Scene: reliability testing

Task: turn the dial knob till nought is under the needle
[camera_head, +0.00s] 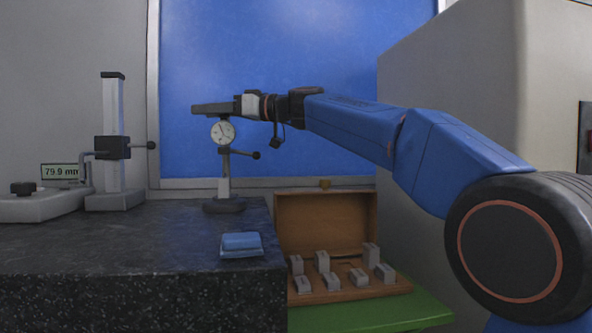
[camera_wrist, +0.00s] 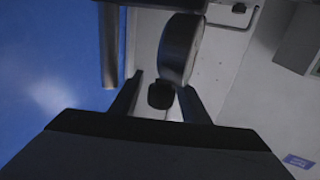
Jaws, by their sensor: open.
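The dial gauge (camera_head: 222,132) has a round white face and a dark needle leaning to the upper left; its figures are too small to read. It is held upright on a thin stand (camera_head: 224,187) on the dark bench. My gripper (camera_head: 197,109) lies level just above the dial in the head view, pointing left. In the wrist view the gauge's dark round body (camera_wrist: 181,48) shows nearly edge-on. My gripper (camera_wrist: 162,82) is open there, with a small dark knob (camera_wrist: 160,95) between its fingers. I cannot tell whether a finger touches the knob.
The stand's side arm ends in a black knob (camera_head: 256,155). A height gauge (camera_head: 112,150) and a display reading 79.9 mm (camera_head: 60,171) are at left. A blue block (camera_head: 241,241) lies near the bench edge. An open wooden case (camera_head: 325,222) of grey blocks is at right.

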